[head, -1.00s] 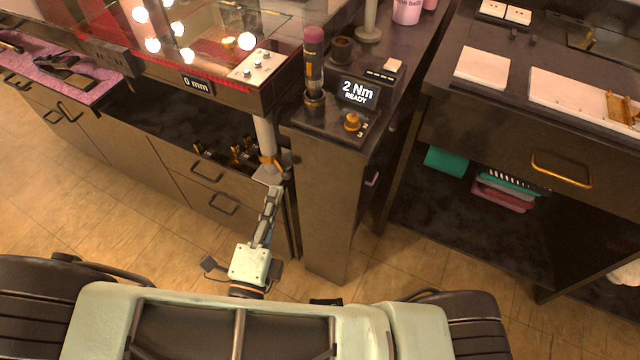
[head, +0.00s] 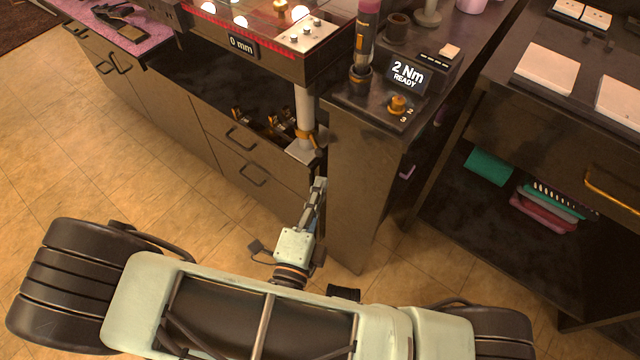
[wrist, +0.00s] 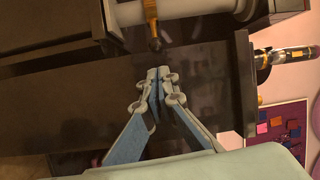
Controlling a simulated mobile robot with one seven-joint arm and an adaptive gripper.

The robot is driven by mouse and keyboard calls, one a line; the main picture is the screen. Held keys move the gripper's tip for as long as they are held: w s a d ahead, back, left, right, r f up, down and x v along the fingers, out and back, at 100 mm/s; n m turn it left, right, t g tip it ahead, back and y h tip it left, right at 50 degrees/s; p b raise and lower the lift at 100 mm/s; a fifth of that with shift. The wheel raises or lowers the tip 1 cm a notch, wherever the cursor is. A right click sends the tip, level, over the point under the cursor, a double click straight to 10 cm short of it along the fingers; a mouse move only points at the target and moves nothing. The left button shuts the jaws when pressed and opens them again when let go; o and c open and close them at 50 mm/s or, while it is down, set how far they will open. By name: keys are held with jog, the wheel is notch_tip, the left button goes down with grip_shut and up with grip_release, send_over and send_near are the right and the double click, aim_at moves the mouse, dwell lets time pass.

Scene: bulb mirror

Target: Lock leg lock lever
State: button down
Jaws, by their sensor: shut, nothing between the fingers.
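The leg lock lever (head: 306,136) is an orange collar and arm on the pale round leg under the lit mirror box, just above a flat foot plate (head: 304,152). In the wrist view the orange lever (wrist: 151,20) crosses the pale leg (wrist: 190,10) at the top and ends in a dark knob (wrist: 156,45). My gripper (wrist: 158,73) is shut and empty, its fingertips just below the knob in the picture, with a small gap. In the head view my gripper (head: 319,182) is below and slightly right of the foot plate.
A dark cabinet (head: 362,180) with a "2 Nm READY" display (head: 407,73) stands close to the right of the leg. Drawers (head: 245,155) with handles are behind and left. Small brass-coloured parts (head: 278,124) lie on the shelf. Open tiled floor (head: 130,190) is at left.

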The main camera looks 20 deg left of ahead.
aim_at(333, 148)
jog(key=w+b, duration=0.1)
jog(key=w, duration=0.6)
jog(key=shift+w+r, duration=0.1)
jog(key=shift+w, duration=0.15)
